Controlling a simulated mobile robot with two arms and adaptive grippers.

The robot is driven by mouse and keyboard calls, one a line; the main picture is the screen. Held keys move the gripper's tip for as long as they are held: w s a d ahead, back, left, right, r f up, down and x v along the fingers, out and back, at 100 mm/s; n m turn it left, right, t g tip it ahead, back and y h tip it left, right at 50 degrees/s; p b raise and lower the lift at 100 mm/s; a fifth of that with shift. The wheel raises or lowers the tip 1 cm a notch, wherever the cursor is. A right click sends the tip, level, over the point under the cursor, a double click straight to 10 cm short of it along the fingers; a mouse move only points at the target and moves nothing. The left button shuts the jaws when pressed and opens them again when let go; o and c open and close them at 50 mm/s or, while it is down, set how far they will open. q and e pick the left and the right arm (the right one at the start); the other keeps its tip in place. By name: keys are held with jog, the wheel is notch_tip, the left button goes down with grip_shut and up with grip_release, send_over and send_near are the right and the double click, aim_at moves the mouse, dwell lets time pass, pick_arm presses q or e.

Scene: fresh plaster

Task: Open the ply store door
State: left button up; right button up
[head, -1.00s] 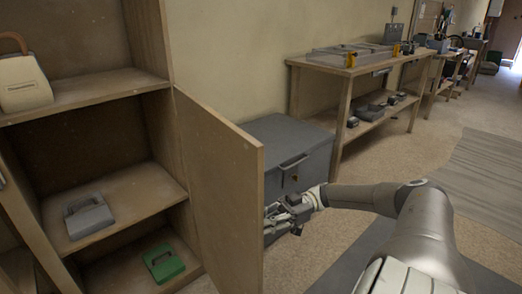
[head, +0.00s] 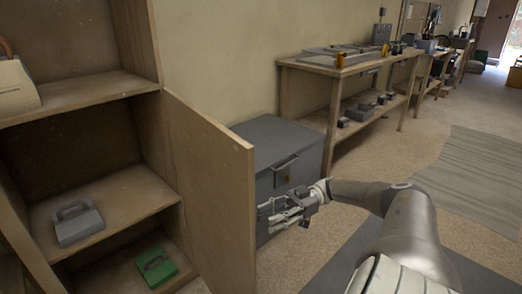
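The plywood store door (head: 210,185) stands swung out from the right side of an open wooden cupboard (head: 108,188) in the head view. Its hinged side meets the cupboard and its free edge points toward me. My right gripper (head: 268,212) is just to the right of that free edge, at the door's far face. Its fingertips come close to the edge, and I cannot tell whether they touch it. The fingers are small and overlap, so their opening is unclear. My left gripper is not in view.
The cupboard holds a cream case (head: 16,88), a grey case (head: 75,222) and a green case (head: 157,266). A grey drawer cabinet (head: 282,148) stands behind the door and my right gripper. A workbench (head: 345,62) stands beyond. Floor at the right is open, with a grey mat (head: 470,175).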

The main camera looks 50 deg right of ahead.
jog(key=shift+v, duration=0.85)
